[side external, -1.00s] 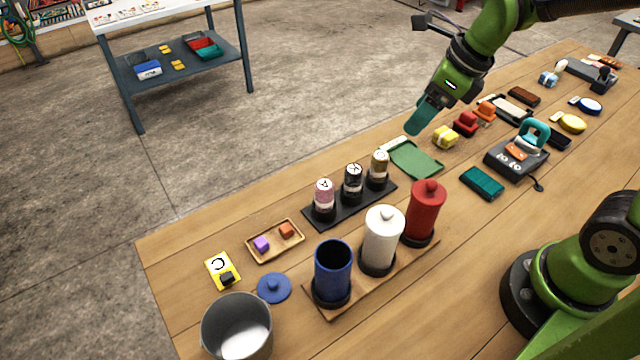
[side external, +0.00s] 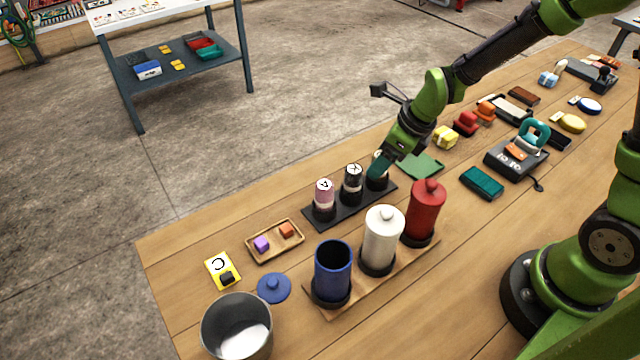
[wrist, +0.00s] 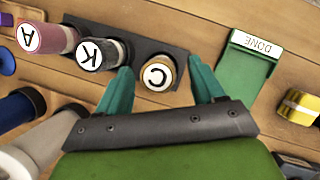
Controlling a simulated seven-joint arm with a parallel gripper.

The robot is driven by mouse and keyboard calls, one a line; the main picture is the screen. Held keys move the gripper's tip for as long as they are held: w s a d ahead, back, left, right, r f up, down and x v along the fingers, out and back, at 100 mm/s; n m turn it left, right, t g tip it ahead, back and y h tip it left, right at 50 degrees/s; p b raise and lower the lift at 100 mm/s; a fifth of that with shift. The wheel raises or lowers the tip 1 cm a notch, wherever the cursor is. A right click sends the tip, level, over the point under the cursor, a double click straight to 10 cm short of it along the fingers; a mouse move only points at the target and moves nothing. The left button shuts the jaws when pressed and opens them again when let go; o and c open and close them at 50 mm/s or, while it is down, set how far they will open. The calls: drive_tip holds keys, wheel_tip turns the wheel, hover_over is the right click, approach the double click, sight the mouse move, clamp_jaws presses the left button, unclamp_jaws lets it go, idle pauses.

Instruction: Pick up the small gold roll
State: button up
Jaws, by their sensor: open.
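The small gold roll (wrist: 157,75) stands upright at one end of a black tray (side external: 334,206). Its white top with a letter C faces the wrist camera. In the side view it is mostly hidden behind my gripper (side external: 376,172). In the wrist view the teal fingers of my gripper (wrist: 162,88) are open, one on each side of the roll. I cannot tell whether they touch it. A black roll (side external: 352,183) marked K and a pink roll (side external: 324,198) marked A stand in the same tray.
A green tray (side external: 419,164) labelled DONE lies just beyond the gold roll. Red (side external: 425,208), white (side external: 382,240) and blue (side external: 332,270) canisters stand in front on a wooden board. A yellow block (side external: 445,138) sits past the green tray.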

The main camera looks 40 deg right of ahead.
drive_tip(key=shift+x, duration=0.75)
drive_tip(key=shift+c, duration=0.5)
drive_tip(key=c, duration=1)
drive_tip(key=shift+r, duration=0.1)
drive_tip(key=r, duration=0.9)
drive_tip(key=shift+a+r, duration=0.15)
drive_tip(key=shift+a, duration=0.15)
drive_tip(key=s+a+r+n+g+y, duration=0.1)
drive_tip(key=s+a+n, duration=0.5)
drive_tip(key=a, duration=0.5)
drive_tip(key=s+a+r+n+g+y, duration=0.1)
drive_tip(key=s+a+r+n+g, duration=0.1)
drive_tip(key=s+a+n, duration=0.4)
drive_tip(key=shift+s+a+g, duration=0.3)
drive_tip(key=shift+s+a, duration=1)
drive_tip(key=shift+a, duration=1.4)
